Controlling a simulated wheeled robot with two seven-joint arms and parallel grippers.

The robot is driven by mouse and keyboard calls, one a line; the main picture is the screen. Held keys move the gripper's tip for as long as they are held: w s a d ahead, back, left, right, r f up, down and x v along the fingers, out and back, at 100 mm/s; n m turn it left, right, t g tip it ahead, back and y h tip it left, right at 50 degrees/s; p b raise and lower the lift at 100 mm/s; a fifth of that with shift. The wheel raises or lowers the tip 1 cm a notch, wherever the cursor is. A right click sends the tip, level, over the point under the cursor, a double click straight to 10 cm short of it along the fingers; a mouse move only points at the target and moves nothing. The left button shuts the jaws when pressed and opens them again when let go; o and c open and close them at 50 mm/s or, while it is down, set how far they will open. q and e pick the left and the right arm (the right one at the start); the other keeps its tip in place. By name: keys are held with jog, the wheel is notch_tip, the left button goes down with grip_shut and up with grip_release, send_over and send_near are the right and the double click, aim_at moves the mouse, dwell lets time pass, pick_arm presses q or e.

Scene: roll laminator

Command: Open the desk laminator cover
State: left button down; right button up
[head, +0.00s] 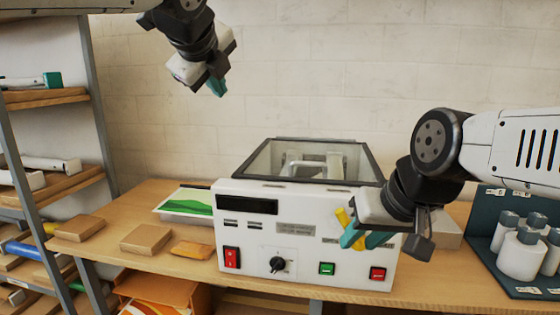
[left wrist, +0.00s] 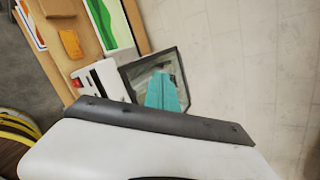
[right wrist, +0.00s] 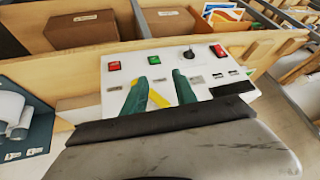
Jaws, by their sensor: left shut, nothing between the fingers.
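The white laminator (head: 305,235) stands on the wooden table. Its cover (head: 375,165), a dark frame around a clear pane, lies over the top and looks closed. A pale handle shape shows at the pane; I cannot tell whether it is above or below it. My left gripper (head: 216,88) is shut and empty, high above and left of the laminator; the cover also shows in the left wrist view (left wrist: 183,72). My right gripper (head: 362,240) is open before the right part of the front panel. A yellow lever-like part (right wrist: 158,99) lies between its fingers; contact is unclear.
A green-and-white sheet (head: 186,201) and small boxes (head: 145,238) lie left of the laminator. A dark tray with white bottles (head: 525,255) stands on the right. Shelves (head: 50,97) rise at far left, and a wall is behind. Air above the cover is clear.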

jog(key=shift+c, duration=0.4)
jog(key=shift+w+r, duration=0.1)
jog(key=c, duration=0.4)
jog(key=shift+w+r+n, duration=0.25)
jog(key=shift+w+n, duration=0.05)
jog(key=shift+n, duration=0.5)
grip_shut()
jog(key=n+t+h, duration=0.1)
jog(key=n+h, duration=0.2)
jog(key=n, duration=2.9)
send_near(301, 176)
pick_arm(q)
jog(key=s+f+n+g, duration=0.1)
jog(key=s+f+n, duration=0.4)
jog(key=f+n, duration=0.3)
jog(key=s+a+f+n+g+h, duration=0.1)
jog(key=s+f+n, duration=0.3)
jog(key=f+n, duration=0.4)
jog(key=s+f+n+g+h, duration=0.1)
jog(key=s+f+n+g, duration=0.2)
jog(key=s+f+n, duration=0.2)
notch_tip(301, 176, down, 4)
jog(key=n, duration=0.3)
jog(key=shift+s+a+n, duration=0.3)
jog(key=shift+s, duration=0.05)
pick_arm(e)
jog(key=x, duration=0.5)
jog(key=shift+w+f, duration=0.1)
jog(key=shift+f, duration=0.1)
